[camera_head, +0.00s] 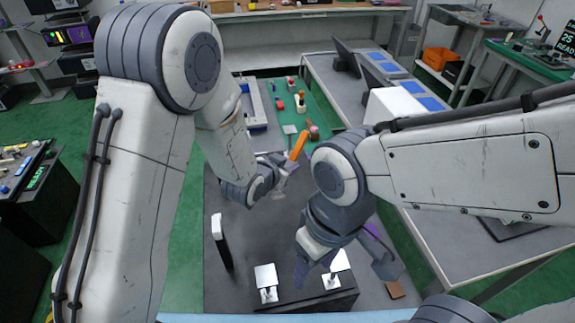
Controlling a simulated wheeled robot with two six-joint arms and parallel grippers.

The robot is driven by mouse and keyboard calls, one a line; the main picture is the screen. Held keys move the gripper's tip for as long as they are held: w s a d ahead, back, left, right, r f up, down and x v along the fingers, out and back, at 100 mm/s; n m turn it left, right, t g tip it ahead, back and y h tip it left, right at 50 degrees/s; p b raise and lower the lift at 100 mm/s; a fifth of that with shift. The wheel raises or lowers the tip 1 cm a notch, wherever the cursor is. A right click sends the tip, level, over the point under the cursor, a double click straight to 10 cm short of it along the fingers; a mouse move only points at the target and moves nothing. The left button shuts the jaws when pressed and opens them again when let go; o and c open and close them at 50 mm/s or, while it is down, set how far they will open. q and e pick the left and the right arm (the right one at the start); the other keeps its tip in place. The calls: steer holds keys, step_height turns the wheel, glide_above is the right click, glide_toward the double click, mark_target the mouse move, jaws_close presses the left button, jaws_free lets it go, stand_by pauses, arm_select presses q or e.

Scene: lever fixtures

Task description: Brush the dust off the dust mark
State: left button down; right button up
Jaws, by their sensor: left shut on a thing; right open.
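My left gripper (284,170) is over the dark grey table, shut on an orange-handled tool (298,146), likely the brush. The handle slants up and away from the jaws; its bristles cannot be made out. My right gripper (345,268) is open, lower in the picture, with its fingers spread above the near part of the table. A small brown square patch (396,289) lies on the table just right of the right gripper. It may be the dust mark, but I cannot tell.
A black box (312,299) with lever fixtures and pale plates (265,275) stands at the near edge. An upright black piece with a white top (217,226) stands left. A green mat (320,100) with small objects lies at the back. The grey table's middle is largely clear.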

stand_by(0.3)
arm_select(q)
steer(key=a+f+p, duration=0.1)
steer(key=p, duration=0.1)
steer(key=s+a+p, duration=0.1)
steer(key=p, duration=0.1)
steer(key=shift+a+f, duration=0.2)
steer(key=shift+f, duration=0.15)
stand_by(0.6)
steer(key=shift+w, duration=0.1)
